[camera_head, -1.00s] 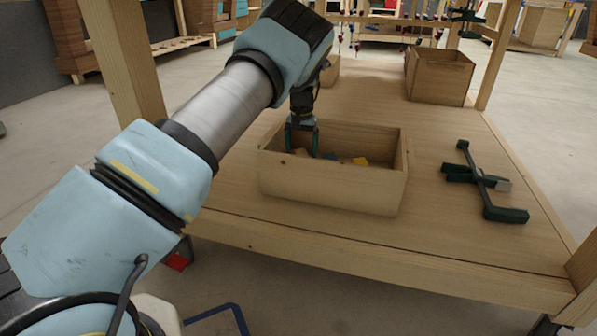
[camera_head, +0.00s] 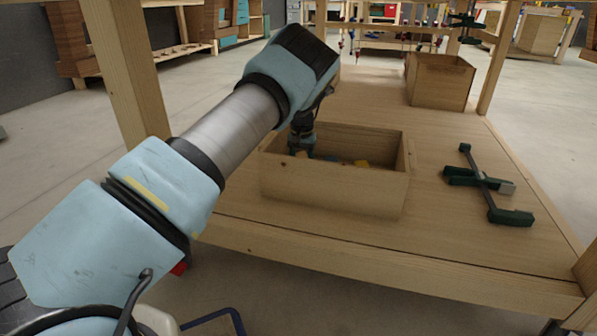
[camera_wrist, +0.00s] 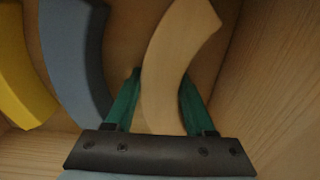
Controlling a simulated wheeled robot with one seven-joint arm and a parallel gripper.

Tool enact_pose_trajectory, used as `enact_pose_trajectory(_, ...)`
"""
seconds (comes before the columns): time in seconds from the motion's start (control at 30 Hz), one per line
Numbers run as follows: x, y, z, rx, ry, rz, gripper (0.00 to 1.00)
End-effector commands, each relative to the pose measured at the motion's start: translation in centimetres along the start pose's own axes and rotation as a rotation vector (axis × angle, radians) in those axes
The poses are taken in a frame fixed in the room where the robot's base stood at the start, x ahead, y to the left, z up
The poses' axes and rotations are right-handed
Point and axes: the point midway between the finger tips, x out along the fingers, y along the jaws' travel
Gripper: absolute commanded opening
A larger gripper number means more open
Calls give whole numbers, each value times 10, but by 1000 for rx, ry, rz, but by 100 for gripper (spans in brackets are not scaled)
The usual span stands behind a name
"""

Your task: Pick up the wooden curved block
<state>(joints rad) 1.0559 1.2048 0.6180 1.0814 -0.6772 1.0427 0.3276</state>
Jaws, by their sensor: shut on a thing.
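The wooden curved block (camera_wrist: 167,70) is a pale, arc-shaped piece between the two green fingers of my gripper (camera_wrist: 160,90) in the wrist view. My gripper is shut on it. In the head view my gripper (camera_head: 302,150) reaches down into the near wooden box (camera_head: 330,190), at its left end. The front wall and my gripper hide most of the block there. In the wrist view the block stands close to a plain wooden wall on the right.
A blue curved block (camera_wrist: 75,55) and a yellow curved block (camera_wrist: 22,75) lie left of my gripper in the box. A green clamp (camera_head: 480,185) lies on the table right of the box. Another wooden box (camera_head: 438,82) stands farther back. Wooden posts rise at the table's edges.

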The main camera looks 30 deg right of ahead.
Motion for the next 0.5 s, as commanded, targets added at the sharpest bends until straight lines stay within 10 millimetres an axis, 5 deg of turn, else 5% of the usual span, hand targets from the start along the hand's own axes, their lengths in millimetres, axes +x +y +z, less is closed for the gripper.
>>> enact_pose_trajectory(0.4,0,0,0,0,0,0,2)
enact_pose_trajectory(0.5,0,0,0,0,0,1,0)
